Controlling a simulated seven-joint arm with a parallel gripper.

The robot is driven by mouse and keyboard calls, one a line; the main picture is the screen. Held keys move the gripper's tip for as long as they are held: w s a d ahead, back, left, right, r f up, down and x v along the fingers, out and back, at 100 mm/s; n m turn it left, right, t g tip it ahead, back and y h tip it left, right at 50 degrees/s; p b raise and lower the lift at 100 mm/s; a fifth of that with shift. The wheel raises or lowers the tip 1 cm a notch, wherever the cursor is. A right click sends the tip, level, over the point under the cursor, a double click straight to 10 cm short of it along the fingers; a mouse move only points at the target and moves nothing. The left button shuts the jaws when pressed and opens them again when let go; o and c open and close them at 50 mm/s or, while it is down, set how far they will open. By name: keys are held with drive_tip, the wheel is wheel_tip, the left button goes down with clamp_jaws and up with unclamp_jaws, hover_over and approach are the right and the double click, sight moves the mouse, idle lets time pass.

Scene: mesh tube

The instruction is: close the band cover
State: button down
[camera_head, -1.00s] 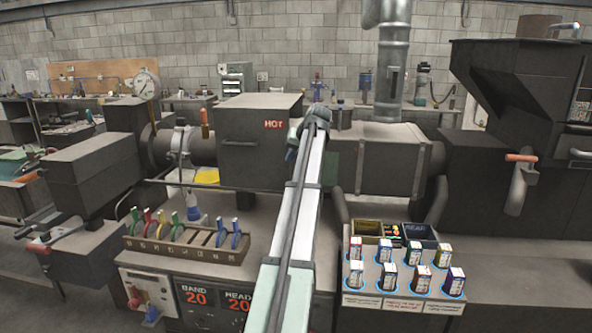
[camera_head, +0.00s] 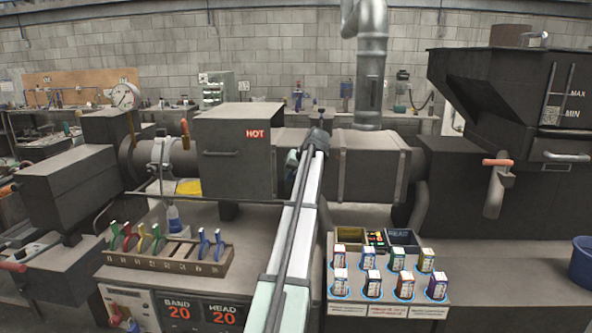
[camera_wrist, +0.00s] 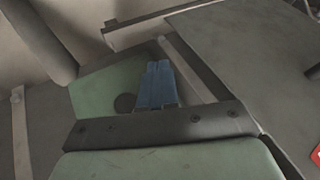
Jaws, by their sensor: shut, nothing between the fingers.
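A dark grey box marked HOT (camera_head: 235,160) sits over the barrel left of centre, with a thin handle on its front. It seems to be the band cover, but I cannot be sure. In the wrist view a large grey panel (camera_wrist: 250,55) with a bit of red at its edge appears to be this box. My gripper (camera_head: 291,160) is at the box's right side, mostly hidden behind my own arm. In the wrist view its blue fingers (camera_wrist: 157,80) are together and empty, close to the panel's left edge. Contact cannot be told.
A second grey housing (camera_head: 368,165) encloses the barrel to the right. Below are a rack of coloured levers (camera_head: 170,255), a panel of small labelled cartridges (camera_head: 388,275) and a blue bucket (camera_head: 582,262). A metal duct (camera_head: 370,60) rises behind. A hopper (camera_head: 500,90) stands right.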

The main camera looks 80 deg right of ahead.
drive_tip(key=shift+w+d+f, duration=0.1)
drive_tip(key=shift+w+f, duration=0.1)
drive_tip(key=shift+w, duration=0.6)
drive_tip(key=shift+w+d+f, duration=0.1)
drive_tip(key=shift+w+f, duration=0.1)
drive_tip(key=shift+w, duration=0.55)
drive_tip(key=shift+w+d+f, duration=0.1)
drive_tip(key=shift+w+f, duration=0.1)
drive_tip(key=shift+w, duration=0.6)
drive_tip(key=w, duration=3.1)
drive_tip(key=shift+r, duration=0.1)
